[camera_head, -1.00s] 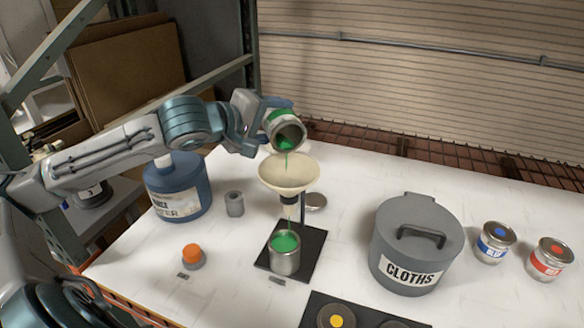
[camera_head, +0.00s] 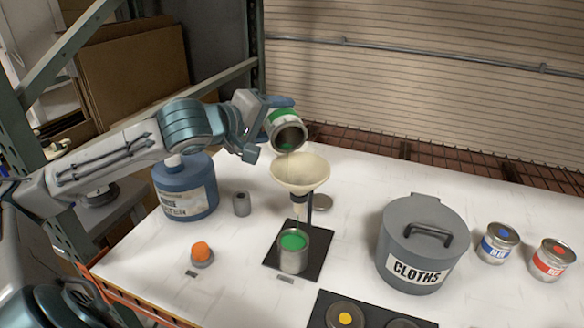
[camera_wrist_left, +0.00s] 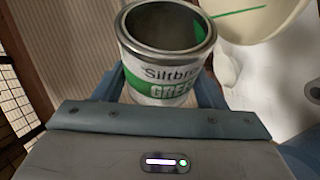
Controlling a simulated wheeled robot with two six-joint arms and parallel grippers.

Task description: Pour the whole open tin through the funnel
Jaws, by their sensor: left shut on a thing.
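My left gripper (camera_head: 268,126) is shut on the open green tin (camera_head: 287,132), which is tipped with its mouth toward the funnel. In the left wrist view the tin (camera_wrist_left: 170,75) shows a mostly bare grey inside with some green on its wall. A thin green thread hangs from its lip. The cream funnel (camera_head: 301,178) sits on a stand below the tin's mouth; a green streak marks its inside in the left wrist view (camera_wrist_left: 245,15). Under the spout, a receiving tin (camera_head: 293,256) with green colorant stands on a black base (camera_head: 312,262). My right gripper is not in view.
A grey cloths bin (camera_head: 418,248) stands to the right, with a blue tin (camera_head: 497,243) and a red tin (camera_head: 549,262) beyond. A blue bottle (camera_head: 184,188), a grey cylinder (camera_head: 241,204) and an orange-topped item (camera_head: 201,252) are on the left.

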